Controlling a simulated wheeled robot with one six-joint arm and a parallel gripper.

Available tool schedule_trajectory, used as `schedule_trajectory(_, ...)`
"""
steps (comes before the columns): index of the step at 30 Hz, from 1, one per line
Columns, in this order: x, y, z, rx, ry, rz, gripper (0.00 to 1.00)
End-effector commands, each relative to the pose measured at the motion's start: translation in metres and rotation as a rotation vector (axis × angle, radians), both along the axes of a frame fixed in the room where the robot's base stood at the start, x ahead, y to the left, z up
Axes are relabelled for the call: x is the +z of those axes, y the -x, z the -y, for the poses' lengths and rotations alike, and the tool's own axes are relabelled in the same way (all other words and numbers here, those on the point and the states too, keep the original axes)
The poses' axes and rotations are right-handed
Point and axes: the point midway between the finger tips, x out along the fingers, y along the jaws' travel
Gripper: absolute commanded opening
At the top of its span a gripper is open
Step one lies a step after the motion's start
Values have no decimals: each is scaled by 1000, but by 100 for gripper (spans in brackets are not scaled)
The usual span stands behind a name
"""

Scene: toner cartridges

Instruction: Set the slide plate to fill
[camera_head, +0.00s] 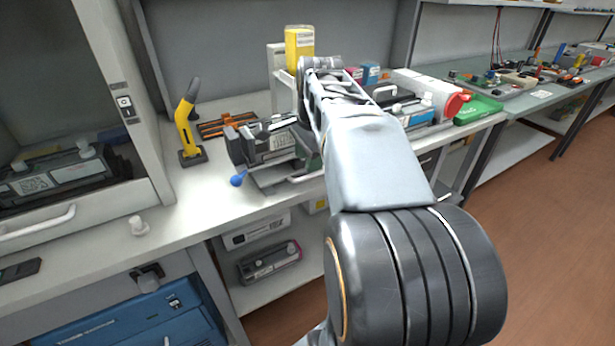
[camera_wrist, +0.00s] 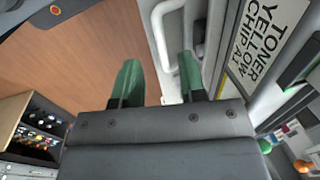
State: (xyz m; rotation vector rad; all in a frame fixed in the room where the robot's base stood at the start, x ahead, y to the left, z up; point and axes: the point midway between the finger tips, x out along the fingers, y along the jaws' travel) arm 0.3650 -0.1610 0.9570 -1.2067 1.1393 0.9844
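A grey and black fixture (camera_head: 268,143) stands near the front edge of the white bench in the head view. A blue ball knob (camera_head: 238,180) sticks out at its lower left. A pale plate (camera_head: 268,177) shows low at its front; I cannot tell for sure that it is the slide plate, and no "fill" mark is readable. My gripper shows in the wrist view (camera_wrist: 158,78) with two green fingers apart and nothing clearly held. A pale curved bar (camera_wrist: 160,35) passes by the fingertips; whether they touch is unclear. In the head view my arm hides most of the gripper beside the fixture.
A label reading "TONER YELLOW CHIP A1" (camera_wrist: 262,38) is at the right in the wrist view. A yellow-black upright tool (camera_head: 188,125) stands left of the fixture. A yellow box (camera_head: 299,45) is behind. A white cartridge with a red cap (camera_head: 456,104) lies to the right.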

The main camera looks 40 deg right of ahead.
Motion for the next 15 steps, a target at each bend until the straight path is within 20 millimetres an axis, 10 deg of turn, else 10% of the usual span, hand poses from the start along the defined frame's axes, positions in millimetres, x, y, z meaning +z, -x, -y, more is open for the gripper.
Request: schedule_trajectory(15, -48, -9, 1, 1, 0, 1, 38)
